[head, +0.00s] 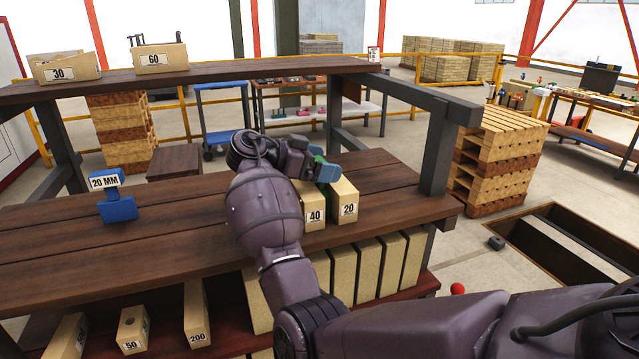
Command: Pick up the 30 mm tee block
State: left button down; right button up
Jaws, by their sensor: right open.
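My right gripper (322,170) is open and reaches over the tops of two tan boxes on the middle bench, one marked 40 (315,215) and one marked 20 (347,209). A green piece (319,159) shows at the gripper, mostly hidden by it; I cannot read any label on it or tell whether it touches the fingers. A blue tee-shaped block with a white 20 MM label (119,208) stands on the bench at the left, apart from the gripper. No label reading 30 MM shows on a tee block. My left gripper is not in view.
The upper shelf (230,72) holds tan boxes marked 30 (59,74) and 60 (155,59). The lower shelf holds more tan boxes, including 50 (132,331) and 200 (196,316). A dark post (437,150) stands right of the gripper. The bench's middle left is clear.

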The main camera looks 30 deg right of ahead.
jog(key=shift+x, duration=0.75)
jog(key=c, duration=1.2)
jog(key=shift+c, duration=0.5)
jog(key=shift+r, duration=0.1)
